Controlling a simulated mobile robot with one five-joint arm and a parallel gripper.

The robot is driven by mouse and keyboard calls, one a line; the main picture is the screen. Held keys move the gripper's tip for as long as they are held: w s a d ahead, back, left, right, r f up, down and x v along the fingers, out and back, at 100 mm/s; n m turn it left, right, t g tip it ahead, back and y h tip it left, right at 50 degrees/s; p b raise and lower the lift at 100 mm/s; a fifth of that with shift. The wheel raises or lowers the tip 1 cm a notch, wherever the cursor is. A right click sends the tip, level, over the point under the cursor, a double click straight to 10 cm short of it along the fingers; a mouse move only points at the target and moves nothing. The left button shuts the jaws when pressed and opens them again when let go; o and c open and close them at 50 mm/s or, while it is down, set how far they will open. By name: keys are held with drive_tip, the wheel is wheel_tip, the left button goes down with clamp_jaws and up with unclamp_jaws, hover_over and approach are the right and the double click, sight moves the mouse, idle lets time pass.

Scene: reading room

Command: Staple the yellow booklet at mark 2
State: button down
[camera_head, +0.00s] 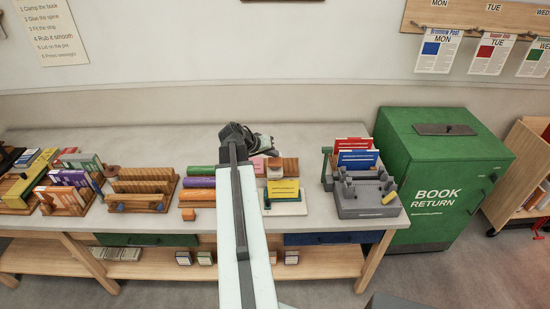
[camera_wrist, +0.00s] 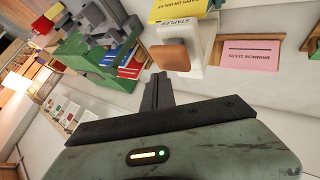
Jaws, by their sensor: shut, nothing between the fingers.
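The yellow booklet (camera_head: 284,190) stands on the white stapler base (camera_head: 268,210) near the table's middle front. In the wrist view its yellow cover (camera_wrist: 172,10) shows at the top edge, beside the white stapler (camera_wrist: 202,42) labelled "STAPLER". The stapler's orange-brown pad (camera_wrist: 171,55) faces my camera. My gripper is shut and empty in the wrist view (camera_wrist: 158,78), its fingertips just short of the pad, with the gap hard to judge. In the head view my arm partly hides this area, and the fingertips cannot be made out. I cannot read mark 2.
A pink booklet (camera_wrist: 250,55) lies to the stapler's right in the wrist view. A grey device (camera_head: 368,203) with red and blue books behind it stands right of the stapler. Rolled covers (camera_head: 200,183) and wooden racks (camera_head: 140,200) stand left. A green book-return bin (camera_head: 410,150) is beyond the table.

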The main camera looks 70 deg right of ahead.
sight(273, 162)
wheel_tip(273, 162, up, 5)
drive_tip(key=p, duration=0.5)
drive_tip(key=shift+r, duration=0.1)
idle(0.7)
